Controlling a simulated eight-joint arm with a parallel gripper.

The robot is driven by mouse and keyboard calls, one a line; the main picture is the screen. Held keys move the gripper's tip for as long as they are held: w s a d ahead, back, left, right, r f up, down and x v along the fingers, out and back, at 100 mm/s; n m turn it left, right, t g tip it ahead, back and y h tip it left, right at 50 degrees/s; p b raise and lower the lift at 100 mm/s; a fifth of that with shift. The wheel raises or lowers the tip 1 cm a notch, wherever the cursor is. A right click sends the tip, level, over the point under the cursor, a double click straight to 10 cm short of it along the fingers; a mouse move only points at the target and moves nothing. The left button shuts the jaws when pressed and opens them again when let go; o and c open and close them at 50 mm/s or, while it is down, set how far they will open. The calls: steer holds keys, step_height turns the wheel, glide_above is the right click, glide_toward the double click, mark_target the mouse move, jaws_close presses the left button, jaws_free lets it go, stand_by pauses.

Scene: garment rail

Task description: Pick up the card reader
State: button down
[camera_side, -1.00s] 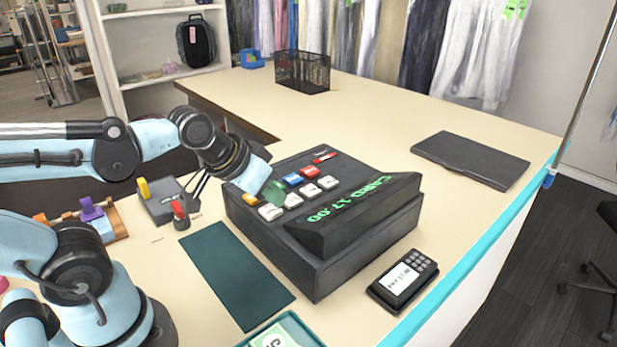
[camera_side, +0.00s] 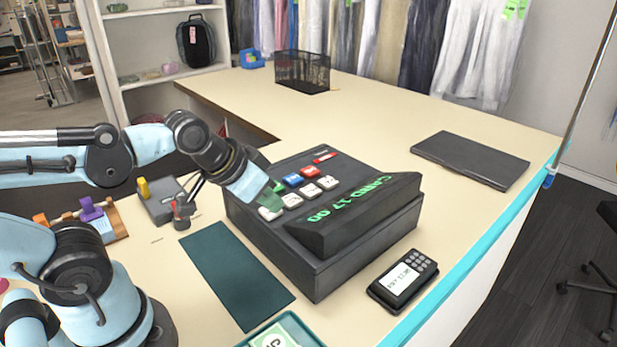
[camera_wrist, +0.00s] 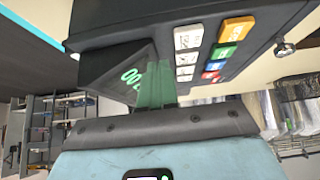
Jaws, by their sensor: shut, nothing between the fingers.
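The card reader (camera_side: 402,280) is a small black device with a lit white screen and a keypad. It lies on the counter at the front right of the register in the side view. My gripper (camera_side: 274,196) is at the left keys of the black cash register (camera_side: 330,235), well away from the card reader. Its green fingers are shut with nothing between them. In the wrist view the green fingers (camera_wrist: 156,85) point at the register, beside its white keys. I cannot tell whether they touch a key. The card reader cannot be made out in the wrist view.
A dark green mat (camera_side: 236,275) lies left of the register, and a teal-rimmed tray (camera_side: 300,330) is at the front edge. A closed dark laptop-like slab (camera_side: 470,159) lies at the right. A black wire basket (camera_side: 302,72) stands at the back.

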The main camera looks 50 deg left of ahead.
steer(key=c, duration=1.8)
jaws_free()
steer(key=o, duration=1.7)
steer(key=w+d+r+g, duration=0.4)
steer(key=w+d+r, duration=0.4)
steer(key=w+r, duration=0.15)
steer(key=g, duration=0.3)
glide_above(407, 272)
step_height(407, 272, down, 9)
steer(key=shift+f, duration=6.45)
